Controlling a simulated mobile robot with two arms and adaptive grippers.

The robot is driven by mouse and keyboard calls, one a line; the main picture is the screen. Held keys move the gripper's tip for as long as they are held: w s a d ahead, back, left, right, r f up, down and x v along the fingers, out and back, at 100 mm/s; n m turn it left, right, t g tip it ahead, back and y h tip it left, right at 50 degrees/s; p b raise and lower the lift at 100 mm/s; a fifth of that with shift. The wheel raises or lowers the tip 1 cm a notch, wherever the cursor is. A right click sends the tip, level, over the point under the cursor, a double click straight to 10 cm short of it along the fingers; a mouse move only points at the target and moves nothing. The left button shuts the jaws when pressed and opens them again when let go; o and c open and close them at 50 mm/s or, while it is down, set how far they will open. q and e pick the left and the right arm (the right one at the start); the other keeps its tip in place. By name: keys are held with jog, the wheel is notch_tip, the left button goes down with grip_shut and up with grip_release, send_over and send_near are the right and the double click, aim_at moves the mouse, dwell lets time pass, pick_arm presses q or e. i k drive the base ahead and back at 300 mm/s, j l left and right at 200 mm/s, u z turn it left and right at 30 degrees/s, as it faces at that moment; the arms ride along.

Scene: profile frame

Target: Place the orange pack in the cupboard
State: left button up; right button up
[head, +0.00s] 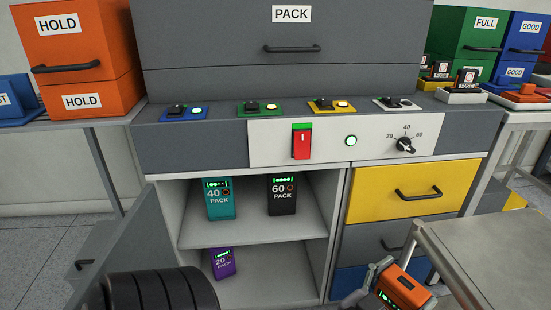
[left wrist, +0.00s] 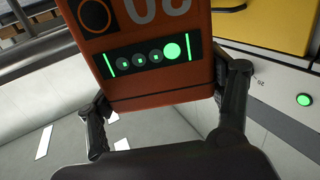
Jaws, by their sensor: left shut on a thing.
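The orange pack (head: 405,287) is at the bottom right of the head view, in front of the drawers and beside a grey table. In the left wrist view the orange pack (left wrist: 155,88) shows its green light strip, and part of its number is cut off. My left gripper (head: 385,285) is shut on it, with one finger on each side in the left wrist view (left wrist: 165,105). The cupboard (head: 257,229) is open, to the left of the gripper. Its upper shelf holds a teal pack (head: 220,199) and a black pack (head: 283,195). A purple pack (head: 222,263) stands below. My right gripper is not in view.
The cupboard's grey door (head: 135,245) stands open at the left. Yellow, grey and blue drawers (head: 405,190) are right of the cupboard. The grey table (head: 490,255) is close at the right. Free room shows on both cupboard levels, right of the purple pack below.

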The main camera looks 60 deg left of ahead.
aim_at(280, 270)
jog(key=i+u, duration=0.15)
jog(key=u, duration=1.25)
